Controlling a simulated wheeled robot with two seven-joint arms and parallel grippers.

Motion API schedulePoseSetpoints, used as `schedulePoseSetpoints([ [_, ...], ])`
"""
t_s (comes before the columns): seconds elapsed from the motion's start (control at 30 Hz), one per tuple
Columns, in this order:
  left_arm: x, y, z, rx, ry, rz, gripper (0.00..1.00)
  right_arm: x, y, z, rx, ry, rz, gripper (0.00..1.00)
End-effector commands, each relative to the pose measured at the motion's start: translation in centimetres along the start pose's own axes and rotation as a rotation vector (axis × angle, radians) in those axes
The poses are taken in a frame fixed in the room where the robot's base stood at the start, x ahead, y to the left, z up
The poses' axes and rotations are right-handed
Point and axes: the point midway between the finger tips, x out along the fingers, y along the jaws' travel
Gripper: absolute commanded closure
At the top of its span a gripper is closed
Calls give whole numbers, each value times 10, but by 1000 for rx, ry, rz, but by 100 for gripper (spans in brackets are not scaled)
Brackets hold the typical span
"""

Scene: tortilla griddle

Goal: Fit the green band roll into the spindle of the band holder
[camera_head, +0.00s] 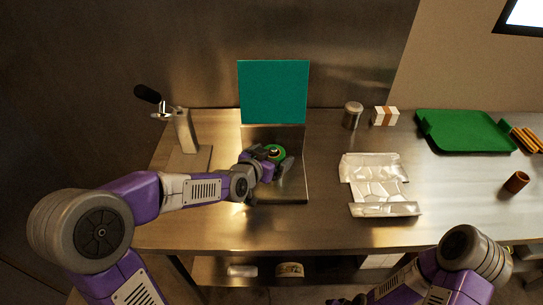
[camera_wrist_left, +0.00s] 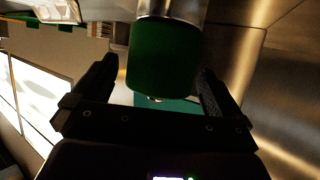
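The green band roll (camera_head: 275,152) is a green ring with a pale centre, by my left gripper (camera_head: 268,160) over the steel plate below the teal panel in the head view. In the left wrist view the green roll (camera_wrist_left: 165,60) lies between the spread fingers of my left gripper (camera_wrist_left: 160,75). A gap shows on its left side, and its right side is close to the other finger. A steel stand with a black knob (camera_head: 184,130) is at the left; I cannot tell whether it is the band holder. The spindle is not clear. My right gripper is out of view.
A teal panel (camera_head: 274,92) stands behind the roll. A shaker (camera_head: 352,115), white box (camera_head: 386,116), green tray (camera_head: 466,131) and brown cup (camera_head: 515,183) are farther right. The counter's front strip is clear.

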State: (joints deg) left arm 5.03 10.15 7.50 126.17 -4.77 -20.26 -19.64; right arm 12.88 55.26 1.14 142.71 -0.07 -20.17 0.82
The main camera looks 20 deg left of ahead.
Motion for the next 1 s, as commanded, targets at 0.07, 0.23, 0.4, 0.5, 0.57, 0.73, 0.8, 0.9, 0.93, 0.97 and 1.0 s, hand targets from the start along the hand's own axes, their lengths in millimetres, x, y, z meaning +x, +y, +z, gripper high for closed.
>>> schedulePoseSetpoints([
  [0.07,0,0,0,0,0,0,0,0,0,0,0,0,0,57],
  [0.23,-12,-1,-1,1,1,-2,0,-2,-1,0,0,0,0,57],
  [0.4,-38,-1,-2,1,2,-2,0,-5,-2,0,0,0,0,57],
  [0.5,-53,-1,-1,1,2,-2,0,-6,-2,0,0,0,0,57],
  [0.57,-61,0,-1,1,1,-2,0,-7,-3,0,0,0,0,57],
  [0.73,-73,0,-1,0,1,0,0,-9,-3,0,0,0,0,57],
  [0.8,-75,0,0,1,0,0,0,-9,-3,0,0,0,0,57],
  [0.9,-76,0,0,0,0,0,0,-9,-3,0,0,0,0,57],
  [0.93,-76,0,0,0,0,0,0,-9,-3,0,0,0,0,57],
  [0.97,-76,0,0,0,0,0,0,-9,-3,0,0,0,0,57],
  [1.0,-76,0,0,0,0,0,0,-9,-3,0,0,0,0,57],
])
